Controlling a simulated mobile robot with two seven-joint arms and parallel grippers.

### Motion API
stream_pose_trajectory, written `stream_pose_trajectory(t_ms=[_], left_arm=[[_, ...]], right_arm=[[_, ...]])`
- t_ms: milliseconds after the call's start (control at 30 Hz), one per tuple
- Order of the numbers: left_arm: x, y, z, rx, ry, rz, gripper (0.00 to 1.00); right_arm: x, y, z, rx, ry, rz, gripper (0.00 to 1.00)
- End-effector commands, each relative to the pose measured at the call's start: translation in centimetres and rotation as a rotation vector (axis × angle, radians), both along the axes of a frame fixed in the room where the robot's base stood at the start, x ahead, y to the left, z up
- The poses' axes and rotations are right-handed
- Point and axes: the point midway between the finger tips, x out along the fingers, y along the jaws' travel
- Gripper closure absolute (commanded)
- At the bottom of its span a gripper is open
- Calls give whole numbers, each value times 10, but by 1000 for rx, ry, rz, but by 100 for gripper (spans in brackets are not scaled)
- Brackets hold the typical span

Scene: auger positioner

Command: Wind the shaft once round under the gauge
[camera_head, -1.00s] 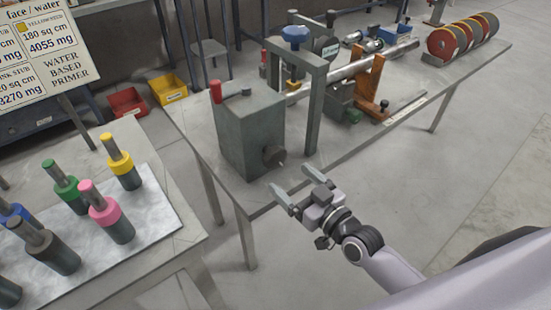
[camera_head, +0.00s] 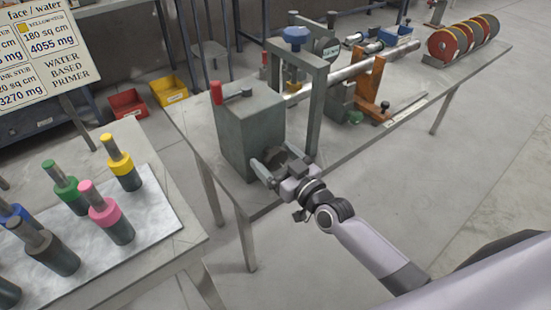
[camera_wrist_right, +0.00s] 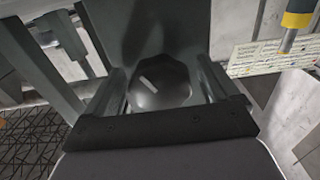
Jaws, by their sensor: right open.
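A grey box (camera_head: 250,125) stands at the near end of the long bench, with a dark round knob (camera_head: 273,155) on its front face. My right gripper (camera_head: 280,165) is open, its fingers on either side of the knob. In the right wrist view the dark faceted knob (camera_wrist_right: 165,88), with a pale mark on its face, sits between the open fingers (camera_wrist_right: 160,85); I cannot tell whether they touch it. A silver shaft (camera_head: 345,74) runs along the bench behind the box. A dark round device with a pale label (camera_head: 331,50), perhaps the gauge, stands above it. My left gripper is out of view.
A red-topped post (camera_head: 216,92) is at the box's left. Coloured stubs, one pink (camera_head: 97,205), stand on the left table.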

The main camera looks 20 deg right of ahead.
Motion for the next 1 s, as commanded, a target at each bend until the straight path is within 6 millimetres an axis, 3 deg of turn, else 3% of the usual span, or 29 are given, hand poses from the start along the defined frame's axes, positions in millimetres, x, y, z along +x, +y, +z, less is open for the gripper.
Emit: stream_pose_trajectory(t_ms=[100, 267, 300, 667, 1000], left_arm=[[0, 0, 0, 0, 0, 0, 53], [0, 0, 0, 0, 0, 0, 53], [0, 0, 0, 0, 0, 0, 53], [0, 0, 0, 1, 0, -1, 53], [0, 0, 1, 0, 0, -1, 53]], right_arm=[[0, 0, 0, 0, 0, 0, 12], [0, 0, 0, 0, 0, 0, 64], [0, 0, 0, 1, 0, 0, 66], [-1, 0, 0, 51, 20, 0, 66], [-1, 1, 0, 282, 103, 0, 66]])
